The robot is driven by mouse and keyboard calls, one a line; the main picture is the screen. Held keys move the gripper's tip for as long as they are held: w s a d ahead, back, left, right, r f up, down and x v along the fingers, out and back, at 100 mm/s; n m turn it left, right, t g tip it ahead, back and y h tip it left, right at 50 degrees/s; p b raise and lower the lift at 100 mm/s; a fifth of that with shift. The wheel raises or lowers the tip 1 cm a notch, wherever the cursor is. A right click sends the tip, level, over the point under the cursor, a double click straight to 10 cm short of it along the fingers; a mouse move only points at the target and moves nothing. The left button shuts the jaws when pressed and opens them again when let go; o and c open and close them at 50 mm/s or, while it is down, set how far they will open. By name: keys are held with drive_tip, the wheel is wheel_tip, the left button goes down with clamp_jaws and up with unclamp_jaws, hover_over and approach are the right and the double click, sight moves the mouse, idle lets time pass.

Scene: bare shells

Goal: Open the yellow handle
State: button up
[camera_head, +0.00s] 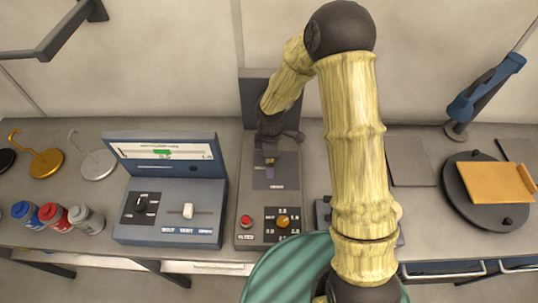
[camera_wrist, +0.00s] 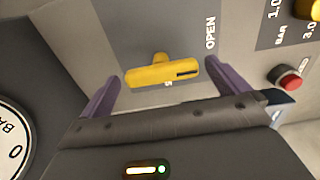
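The yellow handle (camera_wrist: 162,73) is a short bar on a small stem, set on a grey panel (camera_wrist: 105,25). It lies nearly level in the wrist view, with the printed word OPEN to its right. My gripper (camera_wrist: 168,77) is open, with one purple finger beyond each end of the handle. No contact between fingers and handle is visible. In the head view, my gripper (camera_head: 271,150) is over the upper part of the middle console (camera_head: 246,190), and the handle (camera_head: 270,161) is mostly hidden beneath it.
A red button (camera_head: 246,221) and an orange knob (camera_head: 283,221) are at the console's front. A blue-grey console (camera_head: 165,235) with a display stands left, beside several small cans (camera_head: 53,214). A round dark stand (camera_head: 455,180) with an orange plate (camera_head: 497,182) is at right. My arm covers the bench right of the middle console.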

wheel_tip(320, 180, up, 17)
drive_tip(key=b, duration=0.2)
drive_tip(key=shift+r, duration=0.2)
idle(0.6)
drive_tip(key=s+d+f+m+t, duration=0.2)
drive_tip(key=s+d+m, duration=1.1)
drive_tip(key=m, duration=0.4)
drive_tip(key=shift+d+m+t, duration=0.3)
drive_tip(key=shift+d+m, duration=0.1)
drive_tip(key=shift+d, duration=0.05)
